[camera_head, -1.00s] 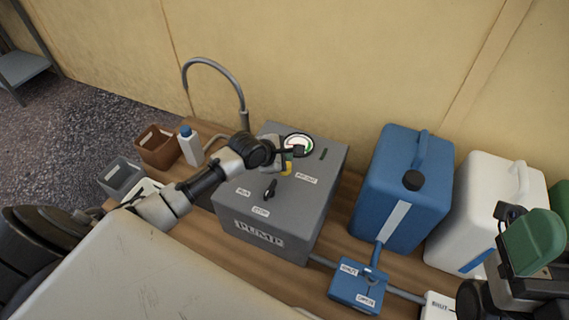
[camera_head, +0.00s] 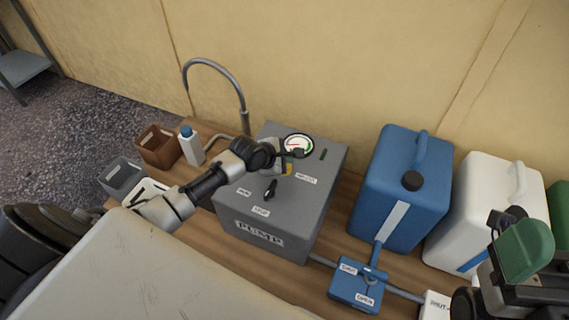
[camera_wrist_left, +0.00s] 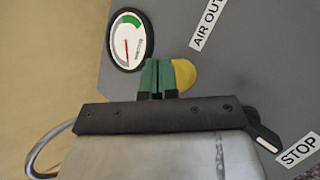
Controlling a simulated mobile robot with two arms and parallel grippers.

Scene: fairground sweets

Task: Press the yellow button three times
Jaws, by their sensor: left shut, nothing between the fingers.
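The yellow button (camera_wrist_left: 184,73) sits on the top of the grey pump box (camera_head: 270,222). In the head view only a small yellow patch (camera_head: 289,169) shows beside my left gripper (camera_head: 287,162). My left gripper is shut and empty, with its green fingertips (camera_wrist_left: 163,66) at the button, covering part of it in the left wrist view. I cannot tell whether they touch it. My right gripper (camera_head: 522,262) is at the right edge, partly cut off; its jaws are unclear.
A round gauge (camera_head: 298,145) and a black switch (camera_head: 270,188) are on the pump box. A blue can (camera_head: 403,185) and a white can (camera_head: 485,205) stand to its right. A blue valve box (camera_head: 356,290), a white bottle (camera_head: 191,148) and a brown bin (camera_head: 157,148) are nearby.

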